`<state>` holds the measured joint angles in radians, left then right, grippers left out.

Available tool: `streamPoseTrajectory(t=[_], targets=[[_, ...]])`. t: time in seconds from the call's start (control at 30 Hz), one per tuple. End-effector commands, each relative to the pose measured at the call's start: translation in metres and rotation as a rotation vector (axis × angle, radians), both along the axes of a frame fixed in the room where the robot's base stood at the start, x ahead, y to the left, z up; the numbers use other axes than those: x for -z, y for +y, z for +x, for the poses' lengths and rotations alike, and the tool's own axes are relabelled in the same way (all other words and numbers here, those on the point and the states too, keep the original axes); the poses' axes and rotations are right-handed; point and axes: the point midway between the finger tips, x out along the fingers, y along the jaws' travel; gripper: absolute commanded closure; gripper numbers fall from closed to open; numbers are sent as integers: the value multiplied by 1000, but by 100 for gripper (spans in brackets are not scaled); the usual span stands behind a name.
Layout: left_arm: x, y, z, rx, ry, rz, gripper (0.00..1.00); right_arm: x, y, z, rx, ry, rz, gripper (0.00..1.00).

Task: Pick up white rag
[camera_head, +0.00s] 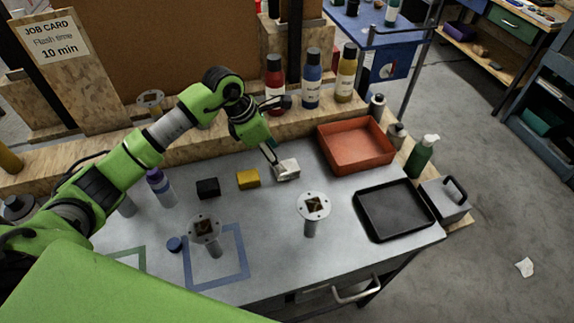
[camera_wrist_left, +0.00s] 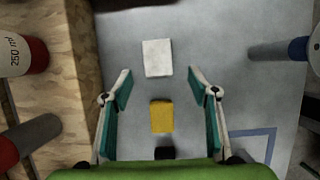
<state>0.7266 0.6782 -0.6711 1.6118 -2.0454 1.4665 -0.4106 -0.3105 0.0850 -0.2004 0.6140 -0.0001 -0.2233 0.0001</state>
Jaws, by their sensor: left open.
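The white rag (camera_head: 287,170) looks like a small folded white block on the grey bench top. It also shows in the left wrist view (camera_wrist_left: 158,58), flat and unobstructed, just ahead of my fingertips. My left gripper (camera_head: 269,154) comes in from the upper left and hangs just above and beside the rag in the head view. In the left wrist view my left gripper (camera_wrist_left: 159,76) is open, with its teal-padded fingers spread and nothing held between them. My right gripper is not in view.
A yellow block (camera_head: 248,179) and a black block (camera_head: 208,188) lie left of the rag. A red bin (camera_head: 391,151) and black tray (camera_head: 362,209) stand right. Metal posts (camera_head: 310,228) rise in front. Bottles (camera_head: 312,82) line the wooden ledge behind. A white scrap (camera_head: 524,267) lies on the floor.

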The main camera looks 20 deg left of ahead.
Motion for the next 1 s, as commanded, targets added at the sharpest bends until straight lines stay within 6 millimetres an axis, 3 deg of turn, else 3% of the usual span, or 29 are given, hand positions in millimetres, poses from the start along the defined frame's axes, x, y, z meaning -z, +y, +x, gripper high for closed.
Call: streamPoseTrajectory(t=[0.37, 0.6, 0.9, 0.93, 1.0], targets=[[31, -13, 7, 0, 6, -3, 46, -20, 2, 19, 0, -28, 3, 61], [61, -22, 15, -2, 2, -3, 46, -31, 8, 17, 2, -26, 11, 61], [68, -23, 17, 0, 0, 0, 46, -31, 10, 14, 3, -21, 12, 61], [68, -23, 17, 0, 0, 0, 48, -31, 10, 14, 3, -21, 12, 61], [68, -23, 17, 0, 0, 0, 67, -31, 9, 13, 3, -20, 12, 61]])
